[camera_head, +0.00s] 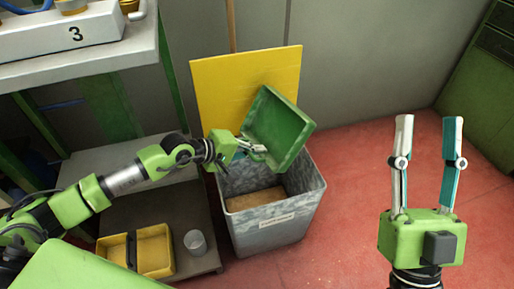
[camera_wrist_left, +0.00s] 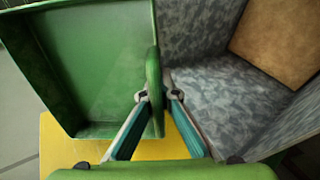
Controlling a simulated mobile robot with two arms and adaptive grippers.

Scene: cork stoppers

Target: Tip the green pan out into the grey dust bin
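The green pan (camera_head: 277,130) is held tilted on its side above the grey dust bin (camera_head: 270,238). My left gripper (camera_head: 259,149) is shut on the pan's rim. In the left wrist view the fingers (camera_wrist_left: 156,97) close on the edge of the pan (camera_wrist_left: 100,60), and the inside of the pan looks empty. The bin's mottled wall (camera_wrist_left: 215,90) is beside it, with a brown piece (camera_wrist_left: 278,38) at the bottom. My right gripper (camera_head: 428,122) is open and empty, pointing up at the right, away from the bin.
A yellow board (camera_head: 225,85) stands behind the bin. A yellow tray (camera_head: 153,248) and a grey can (camera_head: 196,243) sit on a low shelf left of the bin. A bench with a white box (camera_head: 60,38) is at upper left. Red floor (camera_head: 350,180) is free right of the bin.

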